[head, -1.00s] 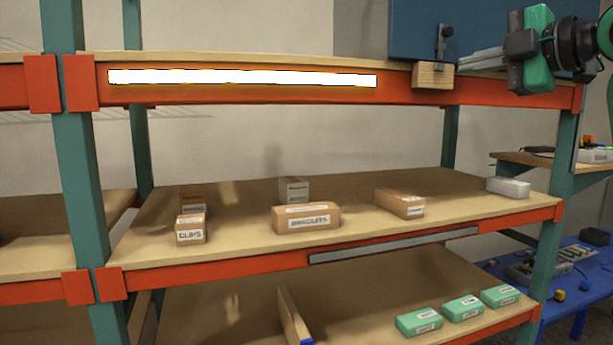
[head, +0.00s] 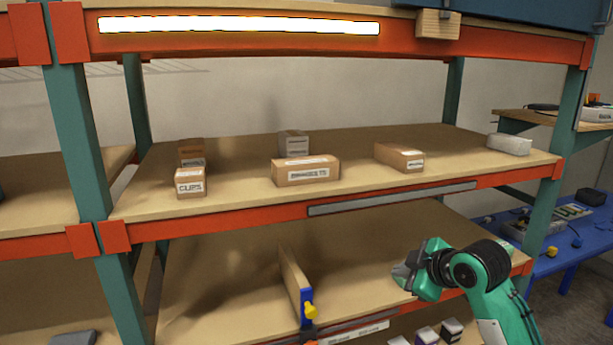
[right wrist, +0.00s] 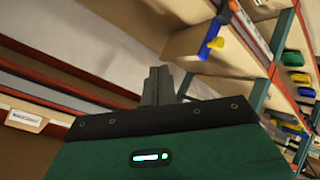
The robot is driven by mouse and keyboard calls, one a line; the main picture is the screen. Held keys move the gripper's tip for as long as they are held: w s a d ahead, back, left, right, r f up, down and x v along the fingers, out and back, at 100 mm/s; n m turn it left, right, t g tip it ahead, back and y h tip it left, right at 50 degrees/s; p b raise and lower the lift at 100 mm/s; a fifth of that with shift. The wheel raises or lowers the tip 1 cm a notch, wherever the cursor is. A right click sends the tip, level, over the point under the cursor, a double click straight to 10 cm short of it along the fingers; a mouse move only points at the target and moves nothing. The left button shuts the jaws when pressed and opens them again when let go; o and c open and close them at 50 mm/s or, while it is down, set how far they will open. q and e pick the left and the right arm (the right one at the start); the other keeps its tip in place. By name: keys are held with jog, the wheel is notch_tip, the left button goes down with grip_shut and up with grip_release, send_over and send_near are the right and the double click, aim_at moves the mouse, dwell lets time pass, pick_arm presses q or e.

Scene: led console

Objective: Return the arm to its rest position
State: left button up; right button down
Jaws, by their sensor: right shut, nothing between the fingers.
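My right gripper (head: 404,273) is in front of the lower shelf at the right in the head view. Its arm comes up from the bottom right corner. In the right wrist view, its fingers (right wrist: 157,86) are together with nothing between them. My left gripper does not show. The blue console box (head: 540,12) is cut off at the top right edge, so its lever is out of view. The light strip (head: 240,25) on the top orange beam is lit white.
The middle shelf (head: 235,200) holds several cardboard boxes, such as the CLIPS box (head: 190,182). A wooden block (head: 437,25) is on the top beam. A divider board (head: 293,280) with a blue and yellow clamp (head: 308,308) stands on the lower shelf, left of my gripper.

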jog(key=s+f+m+g+h, duration=0.1)
jog(key=s+f+m, duration=0.1)
jog(key=s+f, duration=0.35)
jog(key=s+f+m+g, duration=0.1)
jog(key=s+f, duration=0.2)
jog(key=f, duration=0.6)
jog(key=s+d+f+m+g+h, duration=0.15)
jog(key=s+f+m, duration=0.25)
jog(key=s+f, duration=0.75)
jog(key=s+d+f+m+g+h, duration=0.1)
jog(key=s+f+m+g+h, duration=0.25)
jog(key=s, duration=1.45)
notch_tip(320, 180, down, 32)
jog(key=m+y, duration=0.1)
jog(key=s+d+f, duration=0.1)
jog(key=s+f, duration=0.8)
jog(key=f, duration=0.1)
jog(key=s+d+f+g+b, duration=0.1)
jog(key=s+d+f, duration=0.1)
jog(key=s+f, duration=0.8)
jog(key=shift+s+d+f+g+b, duration=0.15)
jog(key=shift+d+f+g+b, duration=0.05)
jog(key=shift+d+g+b, duration=0.1)
